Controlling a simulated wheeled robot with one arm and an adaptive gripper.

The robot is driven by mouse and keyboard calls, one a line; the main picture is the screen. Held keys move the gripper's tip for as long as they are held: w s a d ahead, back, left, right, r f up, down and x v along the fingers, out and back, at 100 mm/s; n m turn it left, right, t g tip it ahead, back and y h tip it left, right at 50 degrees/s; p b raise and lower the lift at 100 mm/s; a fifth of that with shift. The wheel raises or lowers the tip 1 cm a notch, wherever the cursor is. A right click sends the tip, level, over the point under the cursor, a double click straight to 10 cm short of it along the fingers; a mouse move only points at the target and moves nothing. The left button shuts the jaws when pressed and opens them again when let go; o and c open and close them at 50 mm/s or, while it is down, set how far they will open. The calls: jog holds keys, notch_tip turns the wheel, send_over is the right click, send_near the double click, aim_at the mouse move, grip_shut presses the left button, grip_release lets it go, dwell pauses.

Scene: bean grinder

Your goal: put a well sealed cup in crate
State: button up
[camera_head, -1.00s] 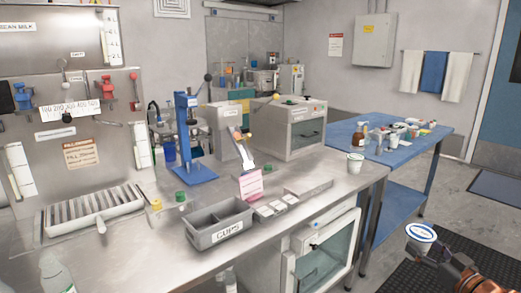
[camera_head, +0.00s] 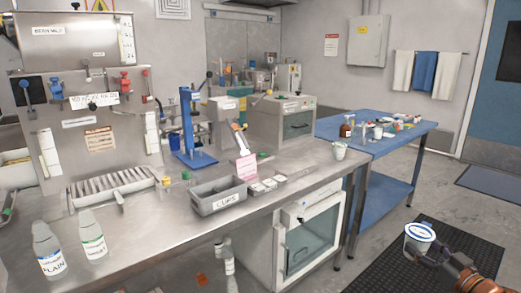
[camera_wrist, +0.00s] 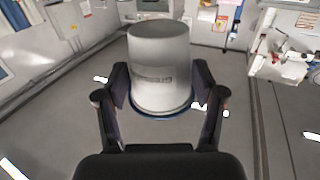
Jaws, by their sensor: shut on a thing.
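A white cup with a white lid ringed in blue (camera_head: 419,232) is held at the lower right of the head view, over the floor and away from the counter. My gripper (camera_head: 430,248) is shut on it. In the wrist view the cup's pale wall (camera_wrist: 160,50) stands between both fingers, with its blue rim towards my palm; the lid's face is hidden there. The grey crate (camera_head: 224,207) labelled CUPS sits on the steel counter's front edge. It has two compartments, and I see no cup in them.
Beside the crate are small white items (camera_head: 264,186) and a pink card (camera_head: 246,168). Two bottles (camera_head: 92,234) stand at front left. A blue table (camera_head: 405,137) holds small items behind.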

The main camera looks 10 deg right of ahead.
jog(key=shift+w+a+f+n+y, duration=0.15)
jog(key=shift+w+a+n+y, duration=0.2)
jog(key=shift+w+a, duration=0.55)
jog(key=w+a+f+n+g+y, duration=0.1)
jog(key=w+a+n+g+y, duration=0.2)
jog(key=a, duration=0.7)
jog(key=w+a+f+n+g+y, duration=0.1)
jog(key=w+a+n+g+y, duration=0.15)
jog(key=w+a+y, duration=0.55)
jog(key=w+a+f+n+g+y, duration=0.1)
jog(key=w+a+n+g, duration=0.15)
jog(key=a, duration=0.95)
jog(key=w+a+r+m+t+h+p, duration=0.1)
jog(key=w+r+m+t+h+p, duration=0.3)
jog(key=w+r+t+h+p, duration=0.45)
jog(key=w+r+m+h+p, duration=0.2)
jog(key=r+m+h+p, duration=0.1)
jog(key=r, duration=0.5)
jog(key=w+d+r+m+h+p, duration=0.1)
jog(key=w+r+m+h+p, duration=0.1)
jog(key=r+p, duration=0.3)
jog(key=shift+w+d+r+m+h, duration=0.2)
jog(key=shift+r+m+h, duration=0.6)
jog(key=shift+r, duration=1)
jog(key=shift+w, duration=0.15)
